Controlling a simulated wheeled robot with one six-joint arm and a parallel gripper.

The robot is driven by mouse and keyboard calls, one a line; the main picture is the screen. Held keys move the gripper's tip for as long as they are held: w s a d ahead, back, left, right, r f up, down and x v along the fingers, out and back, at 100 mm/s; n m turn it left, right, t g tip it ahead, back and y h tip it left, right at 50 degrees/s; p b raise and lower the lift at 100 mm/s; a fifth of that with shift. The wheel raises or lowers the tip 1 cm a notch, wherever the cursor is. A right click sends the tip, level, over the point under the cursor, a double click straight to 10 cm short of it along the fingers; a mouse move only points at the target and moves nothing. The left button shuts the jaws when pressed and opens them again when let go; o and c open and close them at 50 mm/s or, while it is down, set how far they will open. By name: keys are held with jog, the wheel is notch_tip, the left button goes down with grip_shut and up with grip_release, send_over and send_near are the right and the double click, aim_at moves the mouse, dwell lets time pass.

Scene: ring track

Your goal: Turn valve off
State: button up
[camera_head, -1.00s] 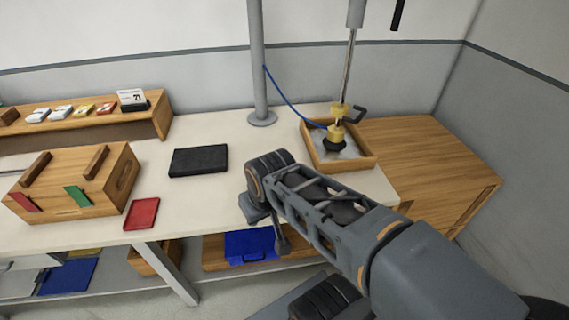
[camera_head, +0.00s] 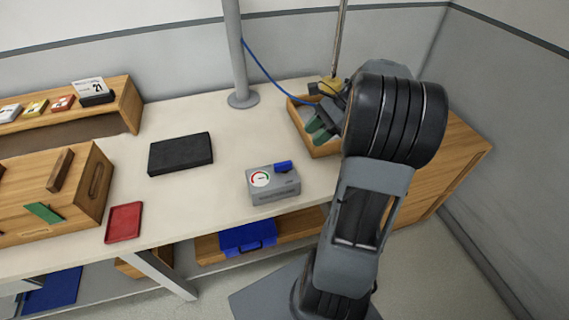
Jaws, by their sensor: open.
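A brass valve fitting (camera_head: 328,86) sits on the thin vertical pipe at the back right, above a wooden tray (camera_head: 296,122). My gripper and wrist hide most of it, and I cannot tell how its dark handle is set.
A thick grey post (camera_head: 235,50) with a blue hose stands behind the tray. A black slab (camera_head: 181,153), a red tray (camera_head: 124,222) and a wooden box (camera_head: 85,205) lie to the left. The white tabletop between slab and post is clear.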

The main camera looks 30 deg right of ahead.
aim_at(285, 163)
jog(key=shift+m, duration=0.3)
jog(key=x, duration=1.3)
jog(key=shift+w+b, duration=0.25)
jog(key=shift+b, duration=0.05)
grip_shut()
